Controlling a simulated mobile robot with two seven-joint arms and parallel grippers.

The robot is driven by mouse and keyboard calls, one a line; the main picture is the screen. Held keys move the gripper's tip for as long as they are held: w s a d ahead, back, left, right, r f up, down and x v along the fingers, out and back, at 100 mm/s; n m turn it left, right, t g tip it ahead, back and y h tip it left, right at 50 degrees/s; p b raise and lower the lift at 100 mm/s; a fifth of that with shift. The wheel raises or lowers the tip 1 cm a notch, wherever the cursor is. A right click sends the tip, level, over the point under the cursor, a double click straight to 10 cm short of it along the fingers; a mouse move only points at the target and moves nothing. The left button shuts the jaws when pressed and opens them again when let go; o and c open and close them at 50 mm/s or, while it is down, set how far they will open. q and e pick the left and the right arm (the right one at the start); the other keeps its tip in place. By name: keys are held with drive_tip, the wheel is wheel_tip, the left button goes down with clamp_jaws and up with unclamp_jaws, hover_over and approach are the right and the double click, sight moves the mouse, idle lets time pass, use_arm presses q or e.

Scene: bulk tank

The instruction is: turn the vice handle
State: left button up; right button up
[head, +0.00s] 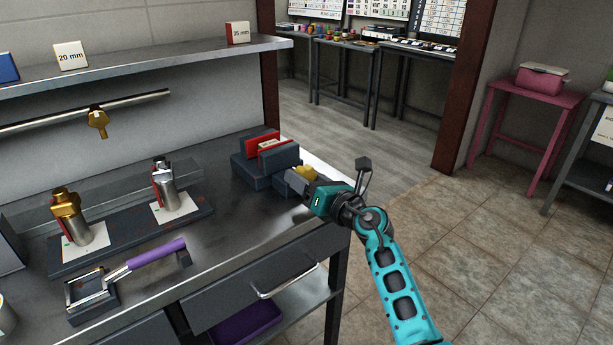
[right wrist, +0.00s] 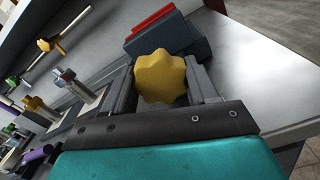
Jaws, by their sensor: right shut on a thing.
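The vice (head: 251,172) is a dark grey block with red jaw faces at the right end of the bench; it also shows in the right wrist view (right wrist: 178,38). A white labelled block (head: 272,145) sits between its jaws. The vice handle is a yellow lobed knob (head: 306,173) on the near right side of the vice. My right gripper (head: 300,178) is shut on this knob. In the right wrist view the knob (right wrist: 160,77) sits between the two fingers, one on each side. My left gripper is not in view.
Two metal fittings, one gold-topped (head: 68,215) and one silver (head: 164,183), stand on a dark base left of the vice. A purple-handled tool (head: 150,256) lies in front of them. A shelf (head: 150,62) and a rail with a yellow knob (head: 98,121) are behind.

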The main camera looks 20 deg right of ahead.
drive_tip(key=m+p, duration=0.2)
drive_tip(key=shift+r+p, duration=0.25)
drive_tip(key=shift+p, duration=0.05)
drive_tip(key=shift+m+p, duration=0.8)
drive_tip(key=shift+m, duration=0.2)
drive_tip(key=m+p, duration=0.2)
drive_tip(key=m, duration=0.1)
drive_tip(key=shift+d+m, duration=0.1)
drive_tip(key=shift+m, duration=0.2)
drive_tip(key=m+p, duration=0.1)
drive_tip(key=m, duration=0.1)
drive_tip(key=shift+f+m+p, duration=0.1)
drive_tip(key=shift+m+p, duration=0.25)
drive_tip(key=shift+m, duration=0.05)
drive_tip(key=m, duration=0.2)
drive_tip(key=shift+f+m, duration=0.1)
drive_tip(key=shift+m, duration=0.3)
drive_tip(key=m, duration=0.8)
drive_tip(key=shift+m, duration=0.4)
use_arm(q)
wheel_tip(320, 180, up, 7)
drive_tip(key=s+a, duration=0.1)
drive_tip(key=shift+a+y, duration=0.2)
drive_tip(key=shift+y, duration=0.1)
use_arm(e)
drive_tip(key=shift+m, duration=1.8)
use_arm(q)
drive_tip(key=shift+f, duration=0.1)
use_arm(e)
drive_tip(key=shift+f, duration=0.1)
